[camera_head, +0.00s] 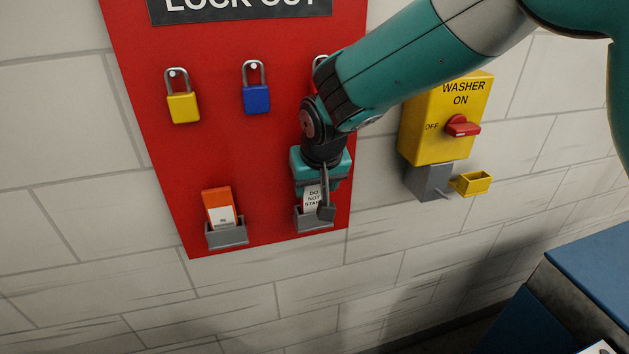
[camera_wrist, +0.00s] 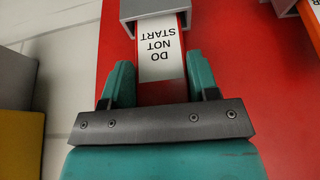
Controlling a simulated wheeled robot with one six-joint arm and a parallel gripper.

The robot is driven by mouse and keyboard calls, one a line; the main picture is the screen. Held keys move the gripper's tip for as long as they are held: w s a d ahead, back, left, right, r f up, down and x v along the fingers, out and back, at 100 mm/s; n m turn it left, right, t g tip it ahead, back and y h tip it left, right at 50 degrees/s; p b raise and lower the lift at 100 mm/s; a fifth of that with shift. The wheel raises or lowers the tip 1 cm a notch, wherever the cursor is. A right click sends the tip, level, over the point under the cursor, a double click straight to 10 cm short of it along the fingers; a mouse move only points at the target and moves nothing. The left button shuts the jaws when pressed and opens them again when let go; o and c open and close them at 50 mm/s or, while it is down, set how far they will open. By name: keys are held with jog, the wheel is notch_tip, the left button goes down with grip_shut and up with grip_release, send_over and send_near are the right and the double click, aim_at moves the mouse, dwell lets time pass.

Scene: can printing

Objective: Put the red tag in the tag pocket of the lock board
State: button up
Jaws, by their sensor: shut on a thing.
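The red tag, with a white DO NOT START label, shows in the head view (camera_head: 312,196) and the wrist view (camera_wrist: 162,50). My gripper (camera_head: 320,190) is shut on it, with a teal finger at either side in the wrist view (camera_wrist: 158,68). The tag's far end is inside the mouth of the right grey tag pocket (camera_head: 315,222), which also shows in the wrist view (camera_wrist: 153,8). How deep it sits is hidden by the pocket. The pocket is fixed low on the red lock board (camera_head: 262,195).
An orange tag (camera_head: 217,207) stands in the left grey pocket (camera_head: 227,236). Yellow (camera_head: 182,107), blue (camera_head: 256,99) and partly hidden red (camera_head: 318,75) padlocks hang above. A yellow washer switch box (camera_head: 438,130) with a small yellow holder (camera_head: 472,184) is to the right.

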jog(key=shift+f+b, duration=0.35)
jog(key=shift+f, duration=0.25)
jog(key=o, duration=0.9)
jog(key=shift+r, duration=0.1)
jog(key=shift+r, duration=0.25)
jog(key=b+v, duration=0.2)
jog(key=v, duration=1.1)
jog(key=s+d+f+n+g+y, duration=0.1)
jog(key=s+d+f+n+g, duration=0.1)
jog(key=s+d, duration=0.4)
jog(key=s+d+f+n+g+y, duration=0.2)
jog(key=s+d, duration=0.5)
jog(key=s, duration=1)
jog(key=shift+s+d+f, duration=0.2)
jog(key=shift+d, duration=0.1)
